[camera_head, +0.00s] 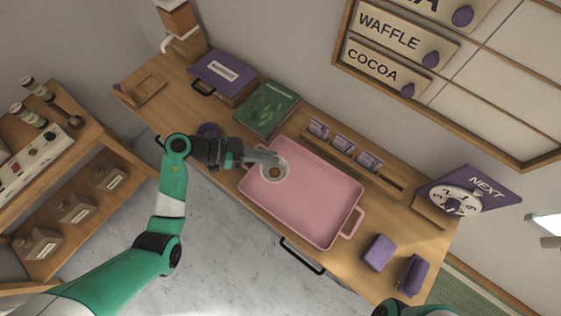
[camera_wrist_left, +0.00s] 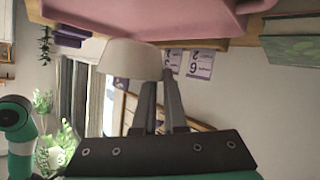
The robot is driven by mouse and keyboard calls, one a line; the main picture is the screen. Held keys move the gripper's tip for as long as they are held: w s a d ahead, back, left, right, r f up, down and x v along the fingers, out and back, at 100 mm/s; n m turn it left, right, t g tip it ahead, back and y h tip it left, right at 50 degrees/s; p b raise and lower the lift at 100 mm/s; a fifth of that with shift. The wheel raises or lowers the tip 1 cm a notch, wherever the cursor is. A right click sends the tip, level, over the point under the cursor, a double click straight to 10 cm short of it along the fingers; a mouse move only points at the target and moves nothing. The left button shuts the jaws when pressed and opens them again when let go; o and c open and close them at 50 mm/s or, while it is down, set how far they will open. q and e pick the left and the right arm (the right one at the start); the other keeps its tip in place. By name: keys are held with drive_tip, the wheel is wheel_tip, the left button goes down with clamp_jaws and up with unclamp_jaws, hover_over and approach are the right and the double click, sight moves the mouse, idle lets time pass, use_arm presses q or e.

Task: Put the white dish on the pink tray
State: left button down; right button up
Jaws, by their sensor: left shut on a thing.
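The white dish (camera_head: 283,169) is small and round, with a brownish centre in the head view. My left gripper (camera_head: 268,158) is shut on its rim, at the left end of the pink tray (camera_head: 315,205). The dish shows over the tray's surface near its upper left corner. In the left wrist view the dish (camera_wrist_left: 130,60) is at the tips of my left gripper's fingers (camera_wrist_left: 160,85), close to the pink tray (camera_wrist_left: 150,15). I cannot tell whether the dish touches the tray. My right gripper is out of view.
A green book (camera_head: 266,109) and a purple box (camera_head: 225,76) lie behind left of the tray. A wooden card rack (camera_head: 365,172) runs along its back side. Two purple packs (camera_head: 379,252) (camera_head: 413,275) stand to its right. The rest of the tray is bare.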

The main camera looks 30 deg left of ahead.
sight(279, 164)
use_arm(q)
drive_tip(key=f, duration=0.1)
drive_tip(key=w+d+f, duration=0.1)
drive_tip(key=b, duration=0.1)
drive_tip(key=shift+w+d+f, duration=0.2)
drive_tip(key=shift+d+f, duration=0.05)
drive_tip(key=shift+f, duration=0.15)
drive_tip(key=shift+w, duration=0.15)
drive_tip(key=f+b, duration=0.3)
drive_tip(key=f, duration=0.1)
drive_tip(key=shift+w+d+f, duration=0.1)
drive_tip(key=shift+w+d, duration=0.1)
drive_tip(key=shift+d, duration=0.1)
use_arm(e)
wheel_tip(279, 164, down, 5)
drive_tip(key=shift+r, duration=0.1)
use_arm(q)
drive_tip(key=c, duration=1)
unclamp_jaws()
